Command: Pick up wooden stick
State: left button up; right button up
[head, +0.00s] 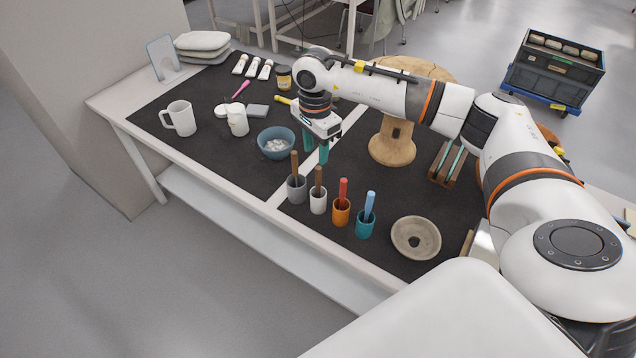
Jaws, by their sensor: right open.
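Two brown wooden sticks stand upright in small cups near the table's front edge: one stick (294,163) in a grey cup (297,190), the other stick (318,180) in a white cup (318,203). My right gripper (317,152) points down just behind and to the right of the sticks, above the dark mat. Its green fingers are apart and hold nothing. I cannot tell its exact height over the mat. My left gripper is out of view.
A red stick in an orange cup (341,213) and a blue stick in a teal cup (365,225) continue the row. A blue bowl (276,145) stands left of my gripper.

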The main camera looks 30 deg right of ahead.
aim_at(318, 168)
notch_tip(318, 168, down, 4)
jog(key=shift+f+p, duration=0.2)
jog(key=shift+p, duration=0.25)
jog(key=f, duration=0.1)
jog(key=f+p, duration=0.2)
jog(key=f, duration=0.1)
jog(key=shift+s+d+f, duration=0.1)
jog(key=shift+s+d, duration=0.05)
jog(key=shift+d, duration=0.1)
jog(key=shift+f, duration=0.55)
grip_shut()
